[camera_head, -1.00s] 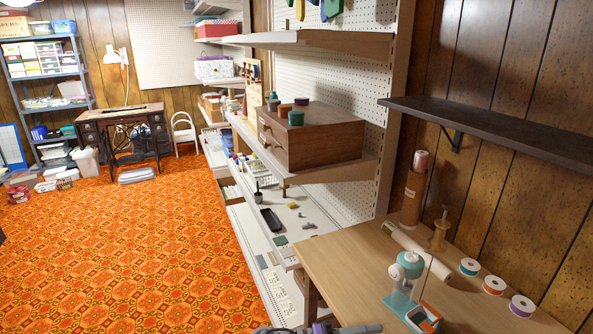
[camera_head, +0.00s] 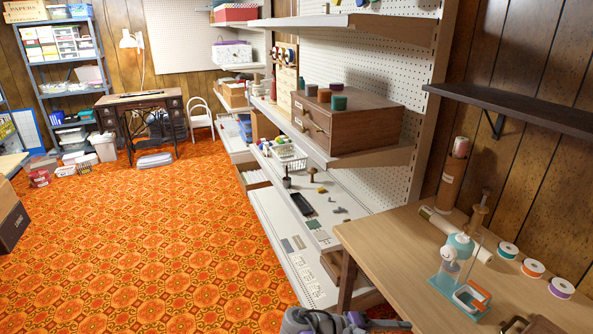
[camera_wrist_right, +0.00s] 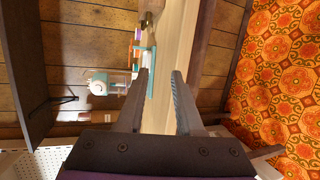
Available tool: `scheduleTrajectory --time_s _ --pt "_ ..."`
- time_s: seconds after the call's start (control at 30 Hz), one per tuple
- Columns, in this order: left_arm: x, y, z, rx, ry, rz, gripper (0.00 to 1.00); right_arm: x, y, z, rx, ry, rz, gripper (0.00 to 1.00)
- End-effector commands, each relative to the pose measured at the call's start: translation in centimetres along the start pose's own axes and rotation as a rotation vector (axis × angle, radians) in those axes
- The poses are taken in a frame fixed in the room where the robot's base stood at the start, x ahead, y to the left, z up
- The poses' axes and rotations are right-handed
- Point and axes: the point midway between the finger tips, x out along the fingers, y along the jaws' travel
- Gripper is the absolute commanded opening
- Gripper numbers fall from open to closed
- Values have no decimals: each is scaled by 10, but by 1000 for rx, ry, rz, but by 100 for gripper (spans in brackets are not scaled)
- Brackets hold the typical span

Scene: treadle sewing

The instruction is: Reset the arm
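My right gripper (camera_wrist_right: 159,90) shows in the right wrist view with its two fingers apart and nothing between them. Beyond the fingers lies the wooden table, with a teal and white device on it to the left. In the head view part of my arm (camera_head: 335,322) shows at the bottom edge, beside the front corner of the table; its fingers cannot be made out there. My left gripper cannot be made out in either view.
The wooden table (camera_head: 400,245) holds a teal device (camera_head: 458,262), several ribbon spools (camera_head: 532,267) and a cardboard tube (camera_head: 452,180). Shelves with a wooden drawer box (camera_head: 350,122) stand along the wall. The orange patterned floor (camera_head: 150,240) at left is largely clear.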

Motion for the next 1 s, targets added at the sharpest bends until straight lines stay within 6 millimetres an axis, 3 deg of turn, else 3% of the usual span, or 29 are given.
scheduleTrajectory --time_s 0.2,0.33,0.5,0.8,0.93,1.0 --pt "0 0 0 0 0 0 88 31 -22 54 -33 55 -331 36" --pt "0 0 0 0 0 0 88 33 -47 93 0 109 -570 36" --pt "0 0 0 0 0 0 88 15 -81 138 110 184 -858 36" --pt "0 0 0 0 0 0 88 -24 -115 176 356 289 -1172 36" --pt "0 0 0 0 0 0 88 -37 -123 185 469 323 -1263 36" --pt "-27 0 -8 0 10 0 88 -45 -95 187 465 331 -1256 36"
